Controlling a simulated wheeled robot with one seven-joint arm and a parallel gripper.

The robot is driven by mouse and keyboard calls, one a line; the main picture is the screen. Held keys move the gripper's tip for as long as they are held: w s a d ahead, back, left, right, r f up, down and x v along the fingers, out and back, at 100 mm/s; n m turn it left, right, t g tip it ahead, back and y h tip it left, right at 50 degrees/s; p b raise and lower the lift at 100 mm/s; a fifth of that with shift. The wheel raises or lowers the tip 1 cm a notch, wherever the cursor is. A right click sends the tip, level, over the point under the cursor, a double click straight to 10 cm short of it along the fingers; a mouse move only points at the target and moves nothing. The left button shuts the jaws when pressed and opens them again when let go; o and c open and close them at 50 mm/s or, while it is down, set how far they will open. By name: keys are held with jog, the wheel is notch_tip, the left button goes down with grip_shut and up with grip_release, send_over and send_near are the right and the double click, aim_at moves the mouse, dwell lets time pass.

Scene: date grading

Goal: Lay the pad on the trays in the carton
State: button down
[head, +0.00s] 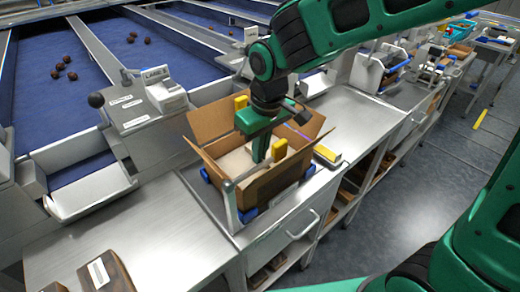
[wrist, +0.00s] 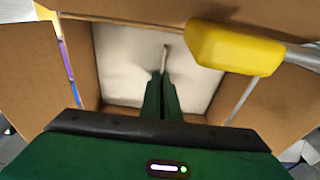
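The open carton (head: 270,186) stands on the metal bench with its flaps spread outward. My gripper (head: 262,150) points down into it. In the wrist view, the carton walls (wrist: 84,60) surround a pale, flat pad (wrist: 120,62). My green fingers (wrist: 161,92) are close together over the pad's middle, on a thin raised strip that seems part of it. The pad also shows as a pale patch in the head view (head: 234,162). It covers what lies below, so no trays show. I cannot tell whether it rests on anything.
A yellow-ended metal arm (head: 279,149) stands at the carton's near side, close to my gripper; it also shows in the wrist view (wrist: 235,48). Another yellow end (head: 241,102) is at the far side. A scale-like box (head: 163,88) stands left. Bench at front left has free room.

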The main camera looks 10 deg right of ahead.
jog(key=c, duration=1.6)
grip_release()
jog(key=shift+c, duration=0.2)
notch_tip(320, 180, up, 12)
dwell(0.5)
